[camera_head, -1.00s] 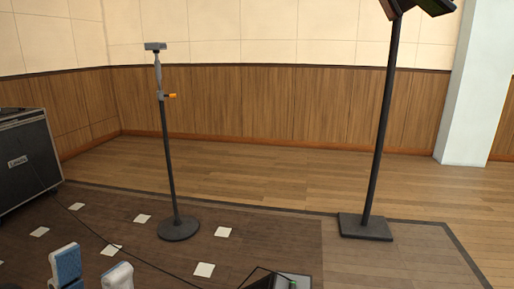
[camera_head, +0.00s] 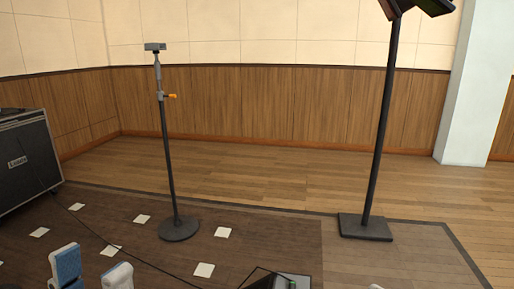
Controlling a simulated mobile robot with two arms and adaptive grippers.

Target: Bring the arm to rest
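My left gripper (camera_head: 92,262) is at the bottom left, over the dark tiled floor. Its two fingers, one with a blue pad face and one pale grey, stand apart with nothing between them. Of my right gripper (camera_head: 401,286), only two small pale tips show at the bottom edge, right of centre. They are apart, and the rest of it is below the picture. Neither gripper is seen holding anything.
A thin dark stand with an orange knob (camera_head: 172,96) rises left of centre. A taller black stand (camera_head: 383,120) is on the right. A black case (camera_head: 30,165) stands at the left edge. A dark device (camera_head: 262,279) is cut off at the bottom. A cable crosses the floor.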

